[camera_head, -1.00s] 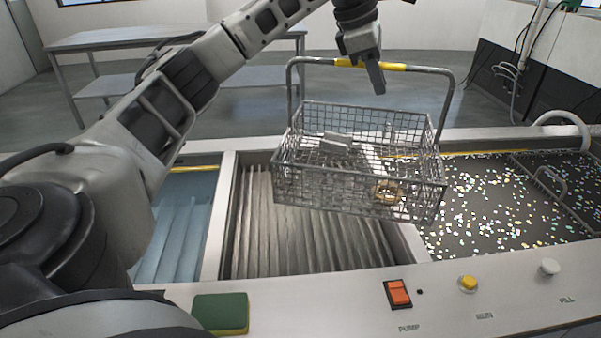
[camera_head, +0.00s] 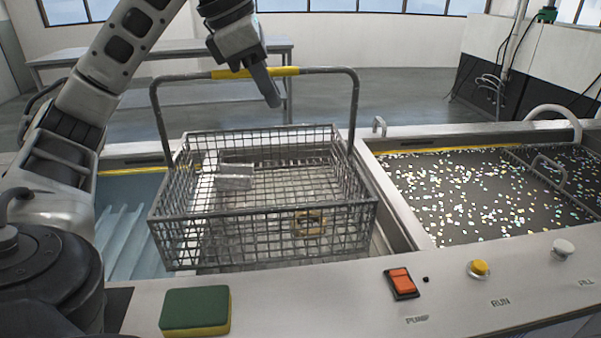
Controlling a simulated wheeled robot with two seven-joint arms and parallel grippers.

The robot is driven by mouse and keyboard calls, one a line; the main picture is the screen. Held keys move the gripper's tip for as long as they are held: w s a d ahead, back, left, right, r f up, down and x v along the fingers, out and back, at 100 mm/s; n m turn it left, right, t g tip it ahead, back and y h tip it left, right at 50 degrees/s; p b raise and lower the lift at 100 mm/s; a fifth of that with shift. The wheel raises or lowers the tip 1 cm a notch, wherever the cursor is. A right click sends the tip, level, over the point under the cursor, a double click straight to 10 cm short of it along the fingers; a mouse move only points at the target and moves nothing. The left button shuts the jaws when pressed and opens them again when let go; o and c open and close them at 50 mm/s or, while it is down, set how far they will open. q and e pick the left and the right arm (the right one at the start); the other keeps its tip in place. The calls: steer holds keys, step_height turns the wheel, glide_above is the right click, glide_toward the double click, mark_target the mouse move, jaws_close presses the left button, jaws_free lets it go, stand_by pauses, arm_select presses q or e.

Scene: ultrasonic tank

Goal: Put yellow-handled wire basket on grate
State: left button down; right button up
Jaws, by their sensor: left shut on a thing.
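The wire basket (camera_head: 260,208) with its yellow-handled bail (camera_head: 228,74) hangs level over the middle bay. My left gripper (camera_head: 264,82) is shut on the yellow grip at the top of the handle. A silver block (camera_head: 235,176) and a brass ring-like part (camera_head: 308,222) lie in the basket. The basket hides nearly all of the ribbed grate in the middle bay; only a strip of the bay shows to its right. I cannot tell whether the basket's bottom touches anything. My right gripper is out of view.
The left bay (camera_head: 120,240) holds blue liquid. The right bay (camera_head: 460,190) is dark with many coloured flecks. On the front ledge are a green-yellow sponge (camera_head: 195,310), an orange pump switch (camera_head: 402,283), a yellow button (camera_head: 479,268) and a white knob (camera_head: 563,248).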

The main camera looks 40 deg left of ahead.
arm_select(q)
steer(key=shift+w+a+f+p, duration=0.2)
steer(key=shift+w+a+f, duration=0.45)
steer(key=shift+w+f, duration=1.45)
steer(key=shift+w+a+f+p, duration=0.2)
steer(key=shift+w+a+f, duration=0.45)
steer(key=shift+w+f, duration=1.45)
steer(key=shift+w+a+f+p, duration=0.2)
steer(key=shift+w+a+f, duration=0.45)
steer(key=shift+w+f, duration=1.45)
steer(key=shift+r, duration=0.1)
steer(key=c, duration=1.5)
jaws_free()
steer(key=shift+o, duration=0.2)
